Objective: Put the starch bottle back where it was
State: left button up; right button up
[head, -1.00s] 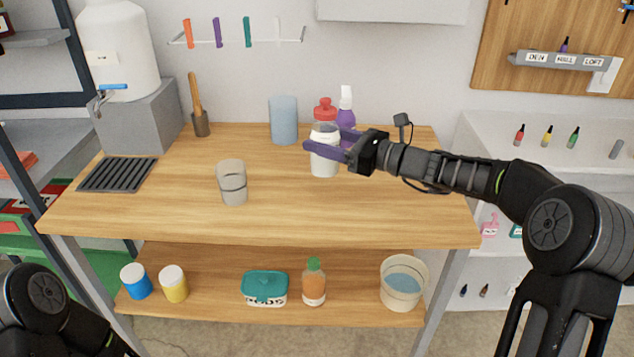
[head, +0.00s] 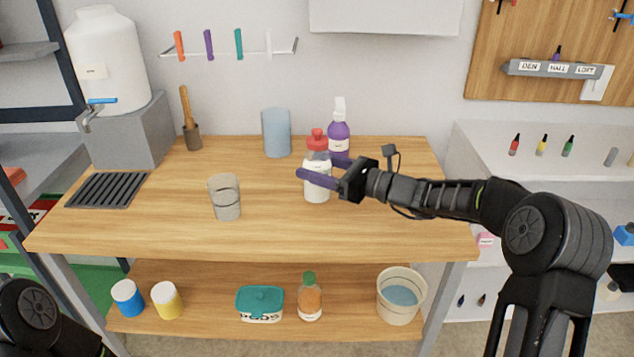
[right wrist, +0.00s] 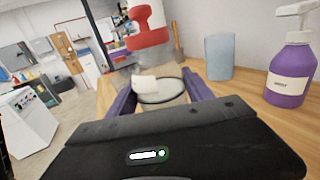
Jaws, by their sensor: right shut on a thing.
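A bottle with a red top (head: 316,140) and a white lower body (head: 317,188) is between the purple fingers of my right gripper (head: 318,170). The gripper is shut on it from the right, and the bottle looks upright. Its red top also shows in the right wrist view (right wrist: 150,40), with a clear part below it. I cannot read its label, nor tell whether its base touches the table (head: 285,228). A purple spray bottle (head: 339,135) with a white nozzle stands just behind. My left gripper is out of view; only part of the left arm shows.
A blue cylinder (head: 277,133) stands at the back and a clear cup (head: 225,198) at the left middle. A dark grate (head: 108,190) lies at the left. The front right tabletop is clear. The lower shelf (head: 210,316) holds tubs, a bottle and a bucket (head: 400,298).

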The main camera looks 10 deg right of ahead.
jog(key=shift+f, duration=1.8)
jog(key=shift+f, duration=0.1)
jog(key=o, duration=1.7)
jog(key=shift+o, duration=0.2)
jog(key=shift+r, duration=0.2)
jog(key=shift+s+d+f, duration=0.15)
jog(key=shift+s+d, duration=0.1)
jog(key=b+v, duration=0.1)
jog(key=v, duration=1)
jog(key=shift+s+d, duration=0.1)
jog(key=shift+s, duration=0.05)
